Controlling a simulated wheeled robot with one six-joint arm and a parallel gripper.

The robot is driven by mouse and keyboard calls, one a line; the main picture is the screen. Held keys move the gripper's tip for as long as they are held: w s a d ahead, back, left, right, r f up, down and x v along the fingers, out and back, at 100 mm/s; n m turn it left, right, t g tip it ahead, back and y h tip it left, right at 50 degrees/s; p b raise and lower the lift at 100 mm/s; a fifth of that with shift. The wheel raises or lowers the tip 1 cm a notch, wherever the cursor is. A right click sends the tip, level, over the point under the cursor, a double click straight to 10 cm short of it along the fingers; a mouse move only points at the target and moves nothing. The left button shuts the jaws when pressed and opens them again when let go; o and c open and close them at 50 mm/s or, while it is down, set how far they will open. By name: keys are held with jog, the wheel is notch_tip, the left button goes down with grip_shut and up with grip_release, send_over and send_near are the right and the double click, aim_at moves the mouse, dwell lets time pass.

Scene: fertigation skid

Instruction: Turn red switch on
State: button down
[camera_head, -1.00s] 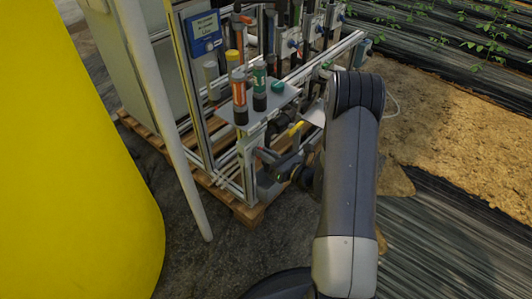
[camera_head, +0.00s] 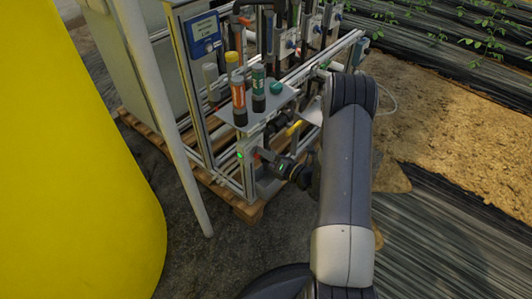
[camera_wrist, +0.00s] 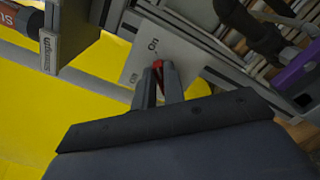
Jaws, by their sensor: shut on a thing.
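The red switch (camera_wrist: 158,65) sits on a light grey plate (camera_wrist: 178,52) in the wrist view. The plate is marked "On" above the switch and has a second label, partly hidden, at the lower left. My gripper (camera_wrist: 158,76) is shut on the red switch, with one finger on each side; only its red tip shows between them. In the head view my gripper (camera_head: 268,158) is at the low front corner of the skid. A small green light (camera_head: 240,155) glows on the panel beside it. The switch is mostly hidden there.
The skid's aluminium frame (camera_head: 208,150) stands on a wooden pallet (camera_head: 247,212). A shelf above my gripper holds an orange bottle (camera_head: 239,98) and a green bottle (camera_head: 258,88). A yellow tank (camera_head: 75,170) and a white pole (camera_head: 165,110) stand left.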

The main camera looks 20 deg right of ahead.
dwell(0.3)
jog(key=c, duration=1.5)
grip_release()
jog(key=p+v, duration=0.1)
jog(key=v, duration=1)
jog(key=shift+p, duration=0.4)
jog(key=shift+w+a, duration=0.1)
jog(key=b+x, duration=0.2)
jog(key=x, duration=0.8)
jog(key=shift+w+a, duration=0.2)
jog(key=shift+w, duration=0.1)
